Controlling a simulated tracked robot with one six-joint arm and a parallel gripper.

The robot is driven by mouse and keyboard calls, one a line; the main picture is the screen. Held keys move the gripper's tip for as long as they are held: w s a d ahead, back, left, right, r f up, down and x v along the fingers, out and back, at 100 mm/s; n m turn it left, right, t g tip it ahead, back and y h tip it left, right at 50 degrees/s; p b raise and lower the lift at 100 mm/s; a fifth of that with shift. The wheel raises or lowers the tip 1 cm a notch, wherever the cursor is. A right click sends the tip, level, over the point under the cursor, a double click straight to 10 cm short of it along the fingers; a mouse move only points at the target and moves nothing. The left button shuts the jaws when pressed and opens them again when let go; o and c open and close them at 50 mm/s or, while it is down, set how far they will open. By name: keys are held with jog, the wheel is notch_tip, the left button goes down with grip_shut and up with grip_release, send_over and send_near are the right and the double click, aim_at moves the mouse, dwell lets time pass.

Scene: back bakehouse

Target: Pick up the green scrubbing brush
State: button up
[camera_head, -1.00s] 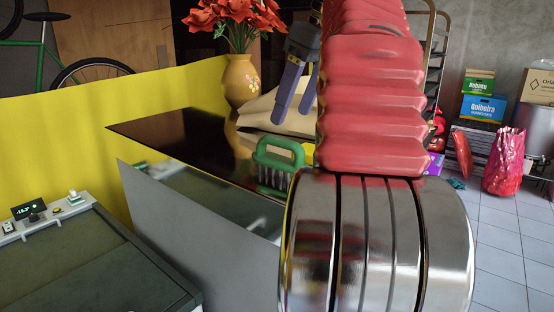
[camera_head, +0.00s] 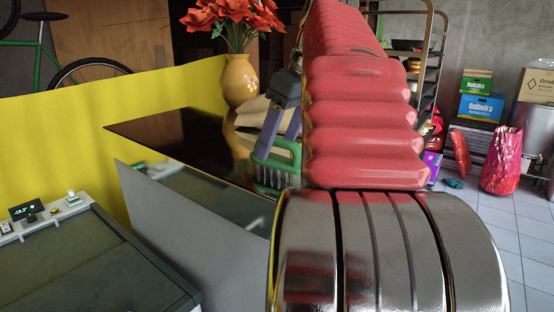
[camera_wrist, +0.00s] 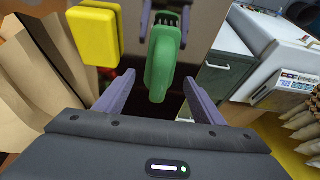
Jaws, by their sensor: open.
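In the wrist view the brush (camera_wrist: 160,62) lies between the two open fingers of my gripper (camera_wrist: 159,80), with a visible gap to each. I cannot tell whether the fingertips are level with the handle.
The dark counter (camera_head: 165,135) has a yellow vase (camera_head: 239,82) of red flowers and tan paper bags (camera_head: 252,112) at its far end. A yellow block (camera_wrist: 93,36) lies left of the brush in the wrist view.

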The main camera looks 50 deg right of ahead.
aim_at(270, 157)
jog(key=shift+x, duration=2.6)
jog(key=shift+w+r, duration=0.1)
jog(key=shift+w, duration=0.1)
jog(key=shift+c, duration=0.5)
jog(key=c, duration=1)
jog(key=shift+r, duration=5.05)
